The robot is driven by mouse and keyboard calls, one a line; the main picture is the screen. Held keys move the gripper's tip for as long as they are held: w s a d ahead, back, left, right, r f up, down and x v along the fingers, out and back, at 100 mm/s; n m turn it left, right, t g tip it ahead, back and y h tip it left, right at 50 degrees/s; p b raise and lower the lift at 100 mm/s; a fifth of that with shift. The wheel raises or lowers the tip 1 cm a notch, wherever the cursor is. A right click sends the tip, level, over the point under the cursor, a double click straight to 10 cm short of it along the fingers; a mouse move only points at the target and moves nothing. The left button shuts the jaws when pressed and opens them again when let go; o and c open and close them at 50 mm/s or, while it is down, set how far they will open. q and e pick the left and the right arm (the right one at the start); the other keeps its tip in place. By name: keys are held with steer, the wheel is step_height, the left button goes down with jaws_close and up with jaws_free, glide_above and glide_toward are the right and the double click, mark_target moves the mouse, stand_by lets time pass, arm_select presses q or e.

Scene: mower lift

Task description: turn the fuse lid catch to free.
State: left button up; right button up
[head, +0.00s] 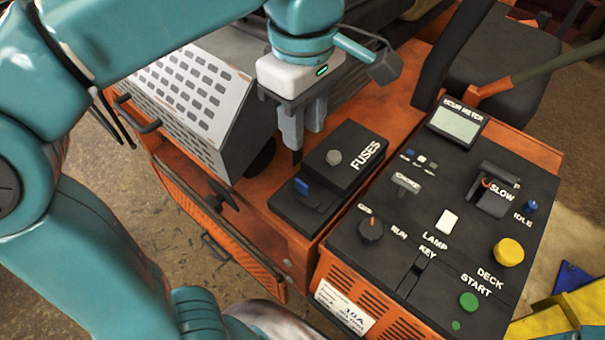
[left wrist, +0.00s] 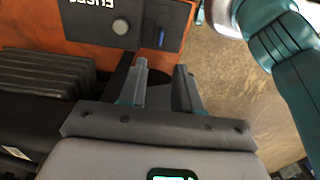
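The black fuse box (head: 285,212) has a raised lid (head: 355,140) lettered FUSES. On the lid is a round grey knob (head: 334,157), and on the lower front strip stands a blue tab (head: 301,187). Neither is labelled as the catch. In the left wrist view the knob (left wrist: 120,27) and the blue tab (left wrist: 161,37) show beyond the fingertips. My left gripper (head: 302,140) points down behind and left of the box in the head view, apart from knob and tab. Its fingers (left wrist: 163,70) are spread with nothing between them. My right gripper is not in view.
Right of the fuse box is a control panel (head: 395,262) with a choke lever, key knob (head: 371,229), yellow deck button (head: 508,252) and green start button (head: 469,300). A grey perforated cover (head: 185,90) stands on the left. A seat (head: 500,60) is behind the panel.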

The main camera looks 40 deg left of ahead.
mark_target(301, 182)
arm_select(q)
steer(key=f, duration=0.6)
steer(key=f+b, duration=0.1)
steer(key=f, duration=0.5)
steer(key=shift+s+a+f, duration=0.15)
steer(key=shift+s+f, duration=0.05)
steer(key=shift+f, duration=0.4)
steer(key=shift+w+f, duration=0.15)
steer(key=shift+f, duration=0.1)
jaws_close()
